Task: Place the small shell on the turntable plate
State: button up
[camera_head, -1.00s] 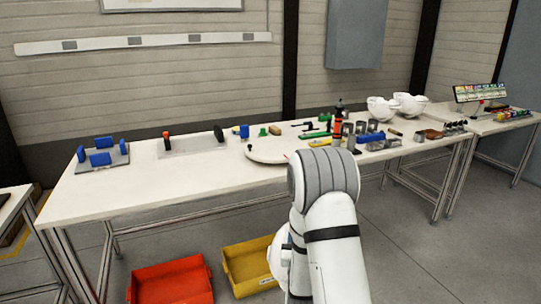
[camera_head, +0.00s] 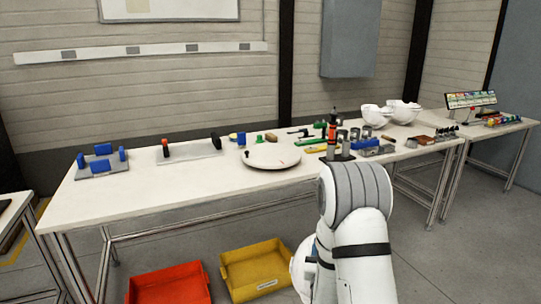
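Two white helmet shells stand side by side at the back right of the long table. The left one (camera_head: 375,116) looks a little smaller than the right one (camera_head: 405,112); at this distance I cannot be sure of their sizes. The turntable plate (camera_head: 268,157) is a round, pale disc near the middle of the table, with no shell on it. A small dark knob stands at its left edge. My white and grey arm rises in the foreground, right of centre. I cannot make out my gripper's fingers; the arm's end is hidden or outside the view.
Tools and small parts crowd the area right of the turntable. Red (camera_head: 168,287) and yellow (camera_head: 255,272) bins sit on the floor.

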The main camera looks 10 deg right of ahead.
aim_at(272, 153)
jog(key=z, duration=0.05)
jog(key=i, duration=1)
jog(key=u, duration=0.05)
